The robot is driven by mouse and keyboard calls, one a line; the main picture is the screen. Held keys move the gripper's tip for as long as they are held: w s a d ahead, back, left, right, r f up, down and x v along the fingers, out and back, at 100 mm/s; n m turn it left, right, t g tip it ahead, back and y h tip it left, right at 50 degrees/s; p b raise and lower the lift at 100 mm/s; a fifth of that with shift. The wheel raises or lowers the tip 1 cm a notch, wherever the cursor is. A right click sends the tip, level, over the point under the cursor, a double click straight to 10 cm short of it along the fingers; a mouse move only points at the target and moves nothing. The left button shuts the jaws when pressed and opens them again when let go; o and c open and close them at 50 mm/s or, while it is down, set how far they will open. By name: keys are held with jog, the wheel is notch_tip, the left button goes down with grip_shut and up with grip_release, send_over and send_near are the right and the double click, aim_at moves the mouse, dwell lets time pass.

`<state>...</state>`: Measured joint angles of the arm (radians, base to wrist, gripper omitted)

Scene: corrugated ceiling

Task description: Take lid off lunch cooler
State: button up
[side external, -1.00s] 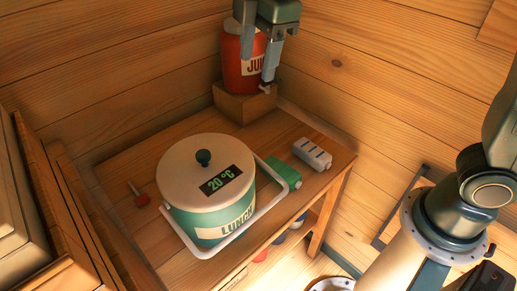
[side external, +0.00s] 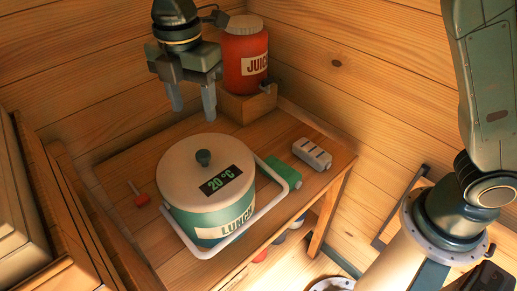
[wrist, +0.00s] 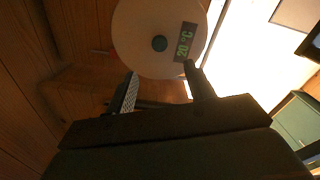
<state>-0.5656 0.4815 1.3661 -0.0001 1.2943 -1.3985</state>
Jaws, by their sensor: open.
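The lunch cooler (side external: 205,217) is a round teal and cream tub standing on the wooden table. Its cream lid (side external: 192,168) is on top, with a dark round knob (side external: 204,157) and a "20 °C" display. A white handle (side external: 243,229) is folded down around the cooler's front and right side. My gripper (side external: 194,106) is open and empty, pointing down, above and behind the lid and apart from it. In the wrist view the lid (wrist: 140,22) and its knob (wrist: 159,43) lie beyond the fingertips (wrist: 161,70).
A red juice dispenser (side external: 246,65) stands on a wooden block (side external: 247,104) at the back. A green block (side external: 284,172) and a grey-white box (side external: 312,153) lie right of the cooler. A small red-ended tool (side external: 141,199) lies left. Wooden walls enclose the back.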

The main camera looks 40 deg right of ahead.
aim_at(203, 153)
notch_tip(203, 153, down, 8)
jog(key=shift+f, duration=0.1)
dwell(0.4)
jog(key=shift+f, duration=2.5)
jog(key=c, duration=1.1)
jog(key=shift+r, duration=0.2)
notch_tip(203, 153, up, 20)
jog(key=shift+f, duration=0.15)
